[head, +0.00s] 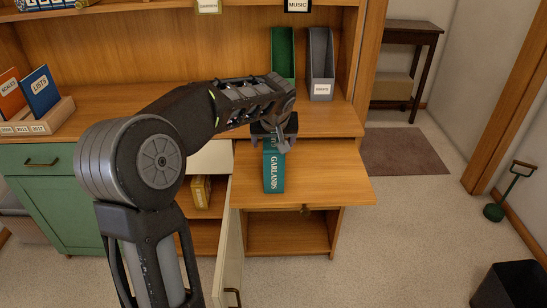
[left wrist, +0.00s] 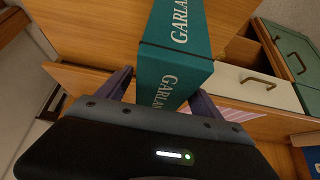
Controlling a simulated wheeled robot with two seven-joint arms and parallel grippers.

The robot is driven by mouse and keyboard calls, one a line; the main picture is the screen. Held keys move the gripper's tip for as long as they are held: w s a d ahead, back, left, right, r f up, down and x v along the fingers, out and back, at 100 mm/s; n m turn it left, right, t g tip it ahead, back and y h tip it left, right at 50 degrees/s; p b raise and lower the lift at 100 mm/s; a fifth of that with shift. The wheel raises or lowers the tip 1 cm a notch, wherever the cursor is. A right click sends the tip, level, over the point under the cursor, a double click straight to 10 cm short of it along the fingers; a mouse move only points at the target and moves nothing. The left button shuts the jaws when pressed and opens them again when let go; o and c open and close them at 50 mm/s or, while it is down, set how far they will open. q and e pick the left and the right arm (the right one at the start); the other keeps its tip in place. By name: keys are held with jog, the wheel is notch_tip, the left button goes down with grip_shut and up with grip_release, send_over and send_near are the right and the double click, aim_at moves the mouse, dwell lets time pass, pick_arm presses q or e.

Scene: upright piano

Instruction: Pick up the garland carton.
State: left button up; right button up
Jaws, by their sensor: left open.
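The garland carton (head: 273,172) is a teal box with white "GARLANDS" lettering, lying on a wooden pull-out board (head: 335,180). It also shows in the left wrist view (left wrist: 176,68), with one end toward my gripper. My left gripper (head: 273,143) is open at the carton's far end, pointing down. In the left wrist view my left gripper's two fingers (left wrist: 163,95) stand on either side of that end. I cannot tell whether they touch it. The gripper hides the carton's far end in the head view. My right gripper is not in view.
A green file holder (head: 283,52) and a grey file holder (head: 321,65) stand on the desk behind. A pale door (head: 229,250) hangs open below the board's left side, near a yellow box (head: 201,192). A dark bin (head: 508,287) stands at lower right. The board's right part is clear.

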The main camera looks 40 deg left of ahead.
pick_arm(q)
jog(key=shift+w+a+f, duration=0.1)
jog(key=shift+f, duration=0.1)
dwell(0.5)
grip_shut()
dwell(0.6)
